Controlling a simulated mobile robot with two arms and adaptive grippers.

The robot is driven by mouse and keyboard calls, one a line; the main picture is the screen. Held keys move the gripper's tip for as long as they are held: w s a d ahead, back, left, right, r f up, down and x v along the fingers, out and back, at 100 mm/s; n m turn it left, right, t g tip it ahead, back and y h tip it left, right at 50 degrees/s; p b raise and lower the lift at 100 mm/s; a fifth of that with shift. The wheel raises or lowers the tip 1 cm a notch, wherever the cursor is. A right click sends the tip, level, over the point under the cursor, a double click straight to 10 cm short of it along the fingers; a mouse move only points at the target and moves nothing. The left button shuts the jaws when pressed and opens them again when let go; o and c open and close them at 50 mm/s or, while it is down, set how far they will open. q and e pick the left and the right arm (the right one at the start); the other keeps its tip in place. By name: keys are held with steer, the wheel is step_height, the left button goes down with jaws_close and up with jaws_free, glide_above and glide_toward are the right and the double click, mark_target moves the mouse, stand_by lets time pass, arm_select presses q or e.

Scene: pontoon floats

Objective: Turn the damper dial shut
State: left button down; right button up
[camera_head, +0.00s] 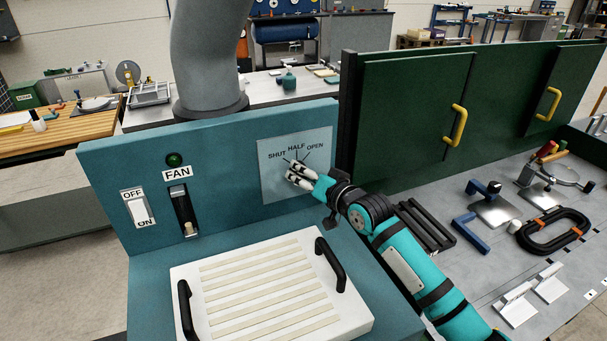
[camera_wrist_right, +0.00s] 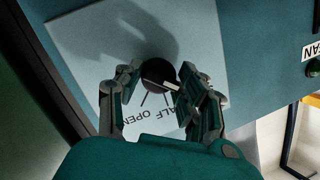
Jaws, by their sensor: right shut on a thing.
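The damper dial is a round black knob (camera_wrist_right: 157,74) with a white pointer mark, on a pale plate (camera_head: 269,184) marked SHUT, HALF and OPEN. In the head view my right gripper (camera_head: 295,171) covers the dial just below these words. In the right wrist view its fingers (camera_wrist_right: 150,84) are closed around the knob, one on each side. The wrist picture is turned about, with OPEN at left. There the white mark slants toward the lower right, to the SHUT side of the HALF line. The right-hand finger hides the word SHUT. My left gripper is out of view.
Left on the teal panel (camera_head: 108,172) are an OFF/ON switch (camera_head: 139,209), a FAN slider (camera_head: 185,212) and a dark green lamp (camera_head: 174,160). A white slatted lid (camera_head: 232,262) with black handles lies below. A green cabinet (camera_head: 402,110) stands close on the right.

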steer(key=o, duration=0.8)
steer(key=shift+f, duration=0.35)
steer(key=o, duration=0.3)
steer(key=shift+d+r, duration=0.1)
steer(key=shift+r, duration=0.1)
steer(key=v, duration=1.2)
